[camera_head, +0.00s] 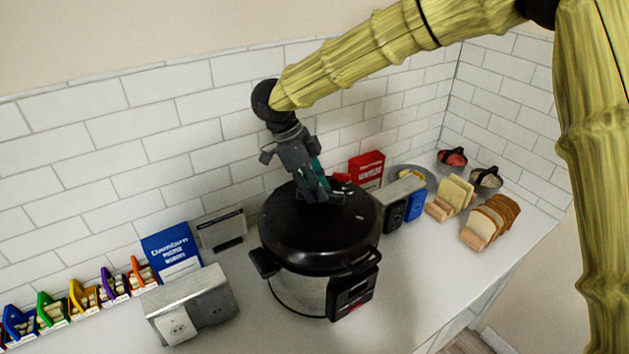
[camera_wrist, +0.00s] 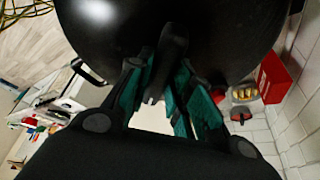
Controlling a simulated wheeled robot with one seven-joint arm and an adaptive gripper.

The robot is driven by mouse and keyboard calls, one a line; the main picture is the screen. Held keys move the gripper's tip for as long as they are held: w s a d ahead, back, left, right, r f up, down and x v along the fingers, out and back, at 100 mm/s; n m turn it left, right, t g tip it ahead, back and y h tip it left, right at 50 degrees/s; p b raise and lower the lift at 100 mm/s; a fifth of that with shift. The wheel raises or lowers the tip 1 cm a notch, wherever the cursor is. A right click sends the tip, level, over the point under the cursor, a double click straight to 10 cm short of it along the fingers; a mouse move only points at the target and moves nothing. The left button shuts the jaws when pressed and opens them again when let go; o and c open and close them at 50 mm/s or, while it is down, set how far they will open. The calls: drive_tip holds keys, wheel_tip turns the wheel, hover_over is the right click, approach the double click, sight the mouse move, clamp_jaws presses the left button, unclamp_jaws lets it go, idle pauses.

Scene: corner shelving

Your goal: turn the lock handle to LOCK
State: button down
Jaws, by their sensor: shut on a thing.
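A pressure cooker stands on the counter, with a round black lid (camera_head: 310,235) and a silver body (camera_head: 297,290). The lid also fills the top of the wrist view (camera_wrist: 225,30). My gripper (camera_head: 322,198) reaches down onto the top of the lid from behind left. Its teal-padded fingers are shut on the black lock handle (camera_wrist: 158,75), which shows between them in the wrist view. In the head view my fingers mostly hide the handle. A small red part (camera_head: 341,178) shows just behind the fingertips. I cannot read any lock marking.
A blue box (camera_head: 171,251) and a metal outlet block (camera_head: 190,305) stand left of the cooker. A red box (camera_head: 366,169), bread slices in racks (camera_head: 490,222) and small dark baskets (camera_head: 486,179) are to the right. The tiled wall is close behind; the front counter is clear.

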drive_tip(key=shift+w+d+m+g+p, duration=0.15)
drive_tip(key=shift+m+g+p, duration=0.4)
drive_tip(key=shift+m, duration=1.05)
drive_tip(key=shift+y, duration=0.3)
drive_tip(key=c, duration=1.3)
unclamp_jaws()
drive_tip(key=shift+d, duration=0.1)
drive_tip(key=shift+a+r, duration=0.2)
drive_tip(key=v, duration=1.1)
drive_tip(key=shift+w+r, duration=0.1)
drive_tip(key=shift+r, duration=0.2)
